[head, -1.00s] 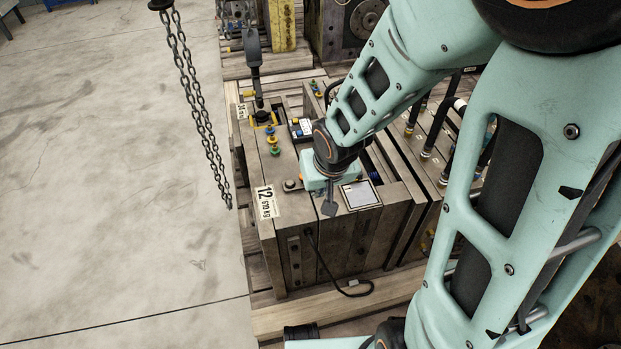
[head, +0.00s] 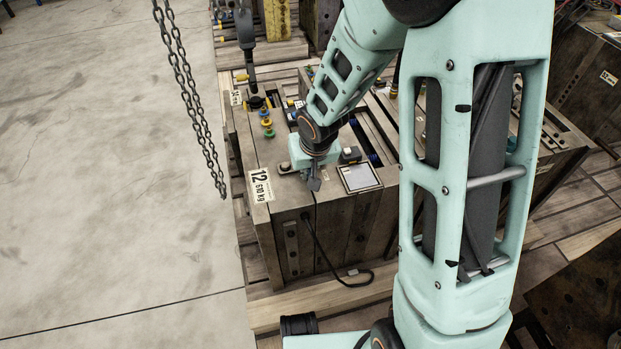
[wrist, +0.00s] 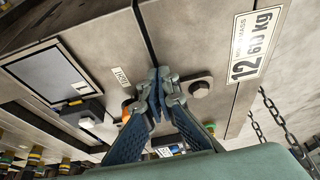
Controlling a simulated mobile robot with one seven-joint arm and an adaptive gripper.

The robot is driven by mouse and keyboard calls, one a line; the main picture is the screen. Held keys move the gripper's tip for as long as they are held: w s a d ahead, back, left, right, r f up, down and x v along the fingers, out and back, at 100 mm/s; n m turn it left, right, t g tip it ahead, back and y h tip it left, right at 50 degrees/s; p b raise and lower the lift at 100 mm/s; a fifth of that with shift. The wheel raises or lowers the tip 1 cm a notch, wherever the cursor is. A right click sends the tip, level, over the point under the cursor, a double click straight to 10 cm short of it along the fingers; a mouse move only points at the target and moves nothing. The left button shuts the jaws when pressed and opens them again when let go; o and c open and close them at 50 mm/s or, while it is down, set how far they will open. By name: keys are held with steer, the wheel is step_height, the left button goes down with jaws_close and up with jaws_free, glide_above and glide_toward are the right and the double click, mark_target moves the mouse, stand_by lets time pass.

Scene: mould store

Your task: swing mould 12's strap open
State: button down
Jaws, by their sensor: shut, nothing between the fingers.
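Mould 12 (head: 283,207) is a grey-brown block with a white "12, 610 kg" label (head: 260,185), also large in the wrist view (wrist: 254,45). Its strap (wrist: 199,89) is a short metal bar on the top face, with a round bolt head at the label end. An orange bit shows on the other side of my fingers; the strap's middle is hidden behind them. My gripper (wrist: 158,78) is shut and empty, its fingertips at the strap beside the bolt, over the dark seam. I cannot tell whether they touch. In the head view my gripper (head: 314,185) points down at the mould top.
A flat grey-screened plate (head: 360,177) and a small dark box with a pale top (head: 350,155) lie close to the right of my gripper. Coloured fittings (head: 267,125) stand behind. A chain (head: 190,95) hangs at left. A black cable (head: 340,275) runs down the front. Floor at left is clear.

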steer(key=shift+w, duration=0.2)
steer(key=shift+w+d, duration=0.2)
steer(key=shift+w, duration=0.4)
steer(key=shift+w+d, duration=0.2)
steer(key=shift+w, duration=0.4)
steer(key=shift+s+d, duration=0.1)
steer(key=shift+s, duration=0.05)
